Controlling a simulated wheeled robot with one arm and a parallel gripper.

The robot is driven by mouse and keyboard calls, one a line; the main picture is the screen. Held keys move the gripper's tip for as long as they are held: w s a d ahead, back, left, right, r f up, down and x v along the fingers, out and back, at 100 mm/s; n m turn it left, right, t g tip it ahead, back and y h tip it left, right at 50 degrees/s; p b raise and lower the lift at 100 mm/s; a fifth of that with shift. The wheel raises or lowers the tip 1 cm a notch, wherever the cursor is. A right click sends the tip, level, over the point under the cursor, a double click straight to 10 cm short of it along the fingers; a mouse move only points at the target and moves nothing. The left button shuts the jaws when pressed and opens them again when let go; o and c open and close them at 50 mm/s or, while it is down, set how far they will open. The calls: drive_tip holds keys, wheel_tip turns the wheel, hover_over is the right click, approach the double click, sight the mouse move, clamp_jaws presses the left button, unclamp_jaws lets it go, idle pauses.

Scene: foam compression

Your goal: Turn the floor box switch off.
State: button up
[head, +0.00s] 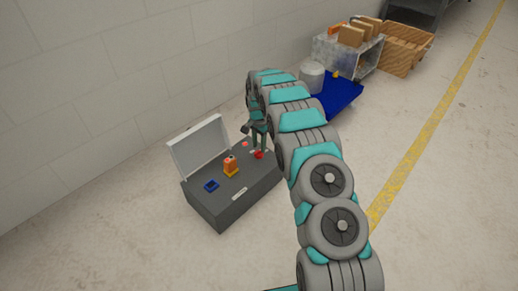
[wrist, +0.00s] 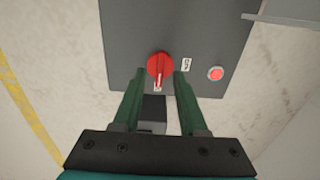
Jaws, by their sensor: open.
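The floor box (head: 212,205) is dark grey with a raised light lid, and stands on the floor near the wall. Its red rotary switch (wrist: 158,70) is near the box edge in the wrist view, with a white pointer mark toward my gripper and a small white label to its right. The switch also shows in the head view (head: 259,155). My gripper (wrist: 159,76) is open, with its green fingers on either side of the switch's lower part. I cannot tell whether the fingers touch it. In the head view my gripper (head: 256,146) is over the box's right end.
A red round button (wrist: 216,73) sits right of the switch. The box top also carries an orange and yellow device (head: 231,167) and a blue square part (head: 211,186). A blue platform (head: 338,95), a cart and crates stand behind. Floor in front is clear.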

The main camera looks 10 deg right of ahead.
drive_tip(key=shift+f, duration=0.95)
clamp_jaws()
